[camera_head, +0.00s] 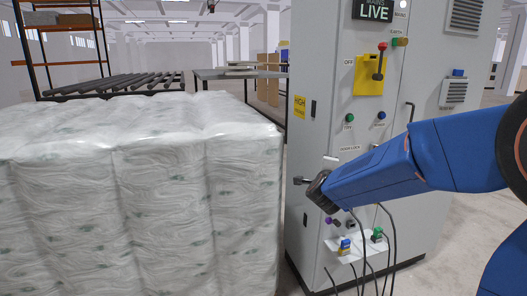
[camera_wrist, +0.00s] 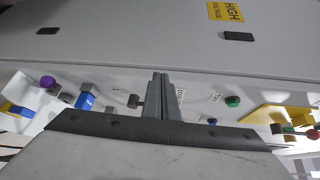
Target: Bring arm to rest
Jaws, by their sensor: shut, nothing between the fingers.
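My blue arm (camera_head: 375,172) reaches in from the right in the head view, in front of the grey electrical cabinet (camera_head: 440,85). Its dark wrist end is at the cabinet's left front part. My gripper (camera_wrist: 160,78) shows clearly in the wrist view, with its two grey fingers together and nothing between them. The fingers point toward the cabinet front; I cannot tell whether they touch it. In the head view the gripper is small and partly hidden by the wrist.
The cabinet bears a red-handled switch on a yellow plate (camera_head: 369,82), a green button (camera_head: 349,118) and a blue one (camera_head: 381,115). Cables hang below, by a small shelf (camera_head: 358,249). Wrapped white bales (camera_head: 140,190) stand close on the left. Bare floor shows at right.

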